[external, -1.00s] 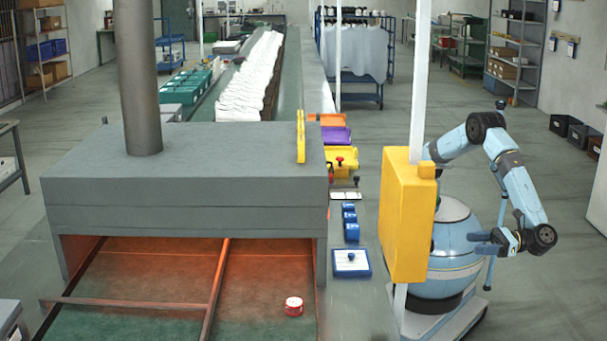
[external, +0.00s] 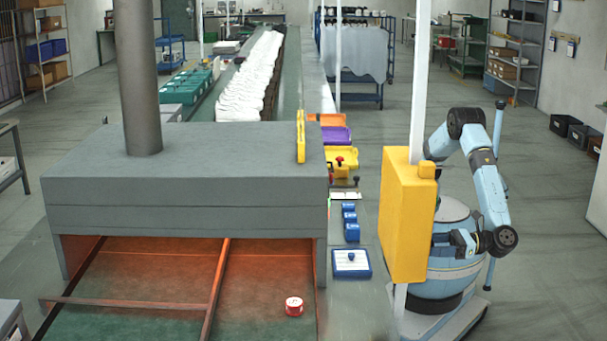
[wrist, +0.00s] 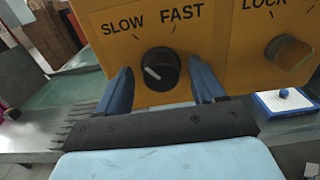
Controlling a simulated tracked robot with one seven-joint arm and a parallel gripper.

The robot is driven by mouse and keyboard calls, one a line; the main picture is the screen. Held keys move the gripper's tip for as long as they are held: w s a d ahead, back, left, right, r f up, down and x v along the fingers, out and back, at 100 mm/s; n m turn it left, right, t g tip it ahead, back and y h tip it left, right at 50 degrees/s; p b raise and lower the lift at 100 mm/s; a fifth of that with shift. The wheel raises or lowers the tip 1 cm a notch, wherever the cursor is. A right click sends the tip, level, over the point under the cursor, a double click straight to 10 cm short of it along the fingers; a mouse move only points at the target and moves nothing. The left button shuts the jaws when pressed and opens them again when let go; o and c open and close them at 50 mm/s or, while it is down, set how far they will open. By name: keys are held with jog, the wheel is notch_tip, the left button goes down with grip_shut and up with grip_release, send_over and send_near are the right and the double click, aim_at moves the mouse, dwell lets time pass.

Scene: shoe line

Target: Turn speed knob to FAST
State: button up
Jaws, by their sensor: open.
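The speed knob (wrist: 160,70) is a round black dial on a yellow control box (external: 407,215). The words SLOW and FAST stand above it in the wrist view. Its white pointer mark slants to the upper left, on the SLOW side and away from FAST. My gripper (wrist: 160,66) is open, with one blue finger on each side of the knob. I cannot tell whether either finger touches it. In the external view my gripper (external: 446,239) is at the right side of the box, and the knob is hidden there.
A LOCK knob (wrist: 289,53) sits to the right on the same panel. A white pole (external: 421,75) rises by the box. A blue-edged tray (external: 339,271) and other small items lie on the bench left of the box. Open floor lies right of my arm.

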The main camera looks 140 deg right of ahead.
jog(key=shift+w+d, duration=0.15)
jog(key=c, duration=1)
jog(key=shift+c, duration=0.2)
